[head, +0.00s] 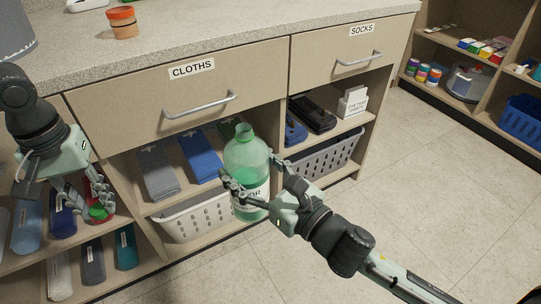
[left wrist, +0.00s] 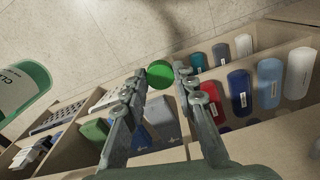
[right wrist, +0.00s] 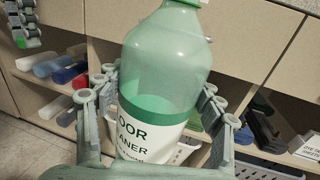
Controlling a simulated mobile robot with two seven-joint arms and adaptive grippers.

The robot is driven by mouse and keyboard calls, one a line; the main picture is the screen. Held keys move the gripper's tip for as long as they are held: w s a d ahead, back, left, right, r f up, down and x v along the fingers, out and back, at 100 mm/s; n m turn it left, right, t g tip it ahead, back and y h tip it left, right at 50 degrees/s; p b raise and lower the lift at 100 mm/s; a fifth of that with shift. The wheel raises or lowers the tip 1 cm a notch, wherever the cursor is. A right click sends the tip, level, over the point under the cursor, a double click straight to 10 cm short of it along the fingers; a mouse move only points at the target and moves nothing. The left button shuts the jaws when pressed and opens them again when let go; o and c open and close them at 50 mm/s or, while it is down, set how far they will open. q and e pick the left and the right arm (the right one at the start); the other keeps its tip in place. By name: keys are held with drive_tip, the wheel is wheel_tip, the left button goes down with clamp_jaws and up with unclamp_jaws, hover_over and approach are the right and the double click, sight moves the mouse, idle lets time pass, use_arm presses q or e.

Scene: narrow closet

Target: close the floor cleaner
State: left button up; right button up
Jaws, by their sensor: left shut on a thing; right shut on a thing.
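The floor cleaner is a translucent green bottle (head: 246,160) with a white label and green liquid. It stands upright in front of the shelves, its neck open with no cap on it. My right gripper (head: 248,192) is shut around its body; the right wrist view shows the bottle (right wrist: 160,85) between the fingers. My left gripper (head: 88,206) is to the left of the bottle, shut on a round green cap (head: 98,213). The cap (left wrist: 160,74) shows between the fingertips in the left wrist view, apart from the bottle (left wrist: 22,88).
A counter (head: 210,40) with drawers marked CLOTHS (head: 192,69) and SOCKS (head: 362,30) is behind. Shelves below hold folded cloths, rolled items and white (head: 195,216) and grey (head: 328,155) baskets. The floor (head: 440,170) at the right is clear.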

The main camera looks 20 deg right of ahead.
drive_tip(key=a+n+g+y, duration=0.1)
drive_tip(key=a, duration=0.1)
drive_tip(key=a+n+y, duration=0.1)
drive_tip(key=a+n+g+y, duration=0.1)
drive_tip(key=a+y, duration=0.1)
drive_tip(key=shift+s+a+r+g, duration=0.3)
drive_tip(key=shift+s, duration=0.1)
drive_tip(key=shift+f, duration=0.1)
use_arm(q)
drive_tip(key=shift+d, duration=0.1)
drive_tip(key=s+d+r+n, duration=0.2)
drive_tip(key=d+r+n, duration=1)
drive_tip(key=d+r, duration=0.7)
drive_tip(key=d, duration=0.3)
drive_tip(key=shift+d+r, duration=0.4)
drive_tip(key=shift+f, duration=2.05)
